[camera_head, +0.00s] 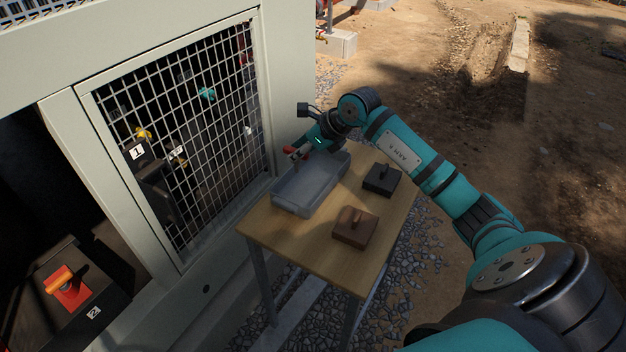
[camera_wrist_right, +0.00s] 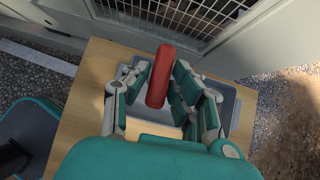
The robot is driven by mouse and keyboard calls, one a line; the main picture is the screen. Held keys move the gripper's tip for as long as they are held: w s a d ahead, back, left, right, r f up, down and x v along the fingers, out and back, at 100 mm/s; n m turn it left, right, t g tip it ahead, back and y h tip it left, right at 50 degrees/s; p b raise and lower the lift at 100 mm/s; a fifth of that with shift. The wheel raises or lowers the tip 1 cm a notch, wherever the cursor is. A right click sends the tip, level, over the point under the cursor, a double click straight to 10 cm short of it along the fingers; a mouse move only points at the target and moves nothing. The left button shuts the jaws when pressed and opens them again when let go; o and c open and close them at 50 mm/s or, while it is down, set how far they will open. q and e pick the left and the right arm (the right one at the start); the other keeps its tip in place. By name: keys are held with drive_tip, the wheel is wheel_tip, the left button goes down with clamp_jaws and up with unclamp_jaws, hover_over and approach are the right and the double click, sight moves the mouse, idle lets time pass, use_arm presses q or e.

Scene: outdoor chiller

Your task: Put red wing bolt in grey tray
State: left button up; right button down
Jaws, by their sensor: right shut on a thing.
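The grey tray (camera_head: 291,209) sits on a small wooden table beside the mesh door. My right gripper (camera_head: 299,152) is over the far end of the tray, shut on the red wing bolt (camera_head: 289,150). In the right wrist view, the fingers (camera_wrist_right: 162,98) stand on both sides of the bolt (camera_wrist_right: 161,75), which shows as a long red rounded piece. The tray (camera_wrist_right: 232,104) lies behind and below them, partly hidden by the fingers. The bolt appears above the tray; I cannot tell its exact height. My left gripper is not in view.
A black block (camera_head: 383,180) and a brown block (camera_head: 354,231), each with a knob on top, stand on the table (camera_head: 300,246) right of the tray. The mesh door (camera_head: 180,130) is close on the left. An orange-red switch (camera_head: 68,287) sits at lower left.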

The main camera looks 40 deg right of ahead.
drive_tip(key=shift+m, duration=0.3)
drive_tip(key=f, duration=0.3)
drive_tip(key=d+f+p, duration=0.1)
drive_tip(key=f, duration=0.5)
drive_tip(key=shift+w+d+f+p, duration=0.2)
drive_tip(key=shift+w+d+p, duration=0.05)
drive_tip(key=shift+w+p, duration=0.1)
drive_tip(key=shift+f, duration=0.55)
drive_tip(key=c, duration=1.1)
unclamp_jaws()
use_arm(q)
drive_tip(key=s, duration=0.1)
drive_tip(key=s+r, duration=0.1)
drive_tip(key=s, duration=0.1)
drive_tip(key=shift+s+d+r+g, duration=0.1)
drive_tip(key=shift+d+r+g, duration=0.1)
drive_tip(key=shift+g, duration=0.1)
